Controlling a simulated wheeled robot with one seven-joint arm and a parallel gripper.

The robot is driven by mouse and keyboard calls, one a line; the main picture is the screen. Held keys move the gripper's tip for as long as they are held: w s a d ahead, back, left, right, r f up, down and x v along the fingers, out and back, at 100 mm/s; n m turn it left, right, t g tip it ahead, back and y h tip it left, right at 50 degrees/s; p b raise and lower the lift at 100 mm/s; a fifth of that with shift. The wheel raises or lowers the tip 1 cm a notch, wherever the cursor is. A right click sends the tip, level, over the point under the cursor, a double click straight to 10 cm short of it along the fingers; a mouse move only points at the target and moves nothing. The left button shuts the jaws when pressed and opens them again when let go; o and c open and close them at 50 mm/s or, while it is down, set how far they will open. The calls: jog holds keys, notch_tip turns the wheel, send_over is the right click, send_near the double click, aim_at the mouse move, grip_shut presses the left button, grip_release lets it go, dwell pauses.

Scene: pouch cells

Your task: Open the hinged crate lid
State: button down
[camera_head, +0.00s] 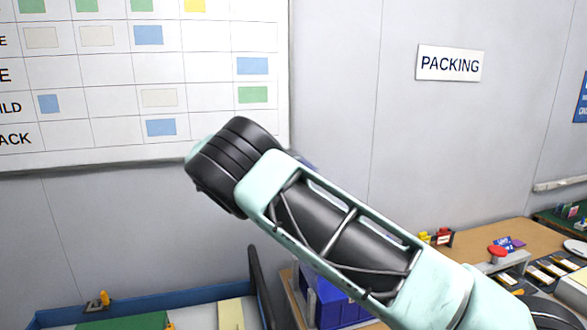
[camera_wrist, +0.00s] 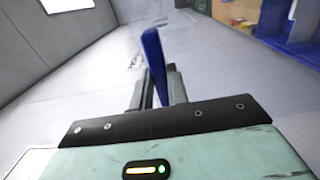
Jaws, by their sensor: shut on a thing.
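My gripper (camera_wrist: 158,88) shows in the wrist view, its two grey fingers shut on a thin blue panel (camera_wrist: 154,62). The panel is seen nearly edge-on, rises past the fingertips and looks like the crate lid. In the head view my arm crosses the middle and hides the gripper. A blue crate (camera_head: 337,307) shows low behind my arm, mostly covered by it. A small dark blue patch (camera_head: 304,158) shows just beyond my arm; I cannot tell if it is the lid. The hinge is not visible.
A wooden table (camera_head: 505,240) at the right holds small parts and a red item (camera_head: 497,250). A blue-rimmed surface (camera_head: 60,312) with a green mat (camera_head: 125,322) lies lower left, beside a dark upright bar (camera_head: 260,285). A wall chart (camera_head: 100,85) hangs behind.

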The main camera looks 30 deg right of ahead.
jog(key=shift+w+a, duration=0.1)
jog(key=c, duration=1.4)
grip_release()
jog(key=shift+o, duration=0.2)
jog(key=b+v, duration=0.5)
jog(key=v, duration=0.7)
jog(key=shift+f, duration=0.1)
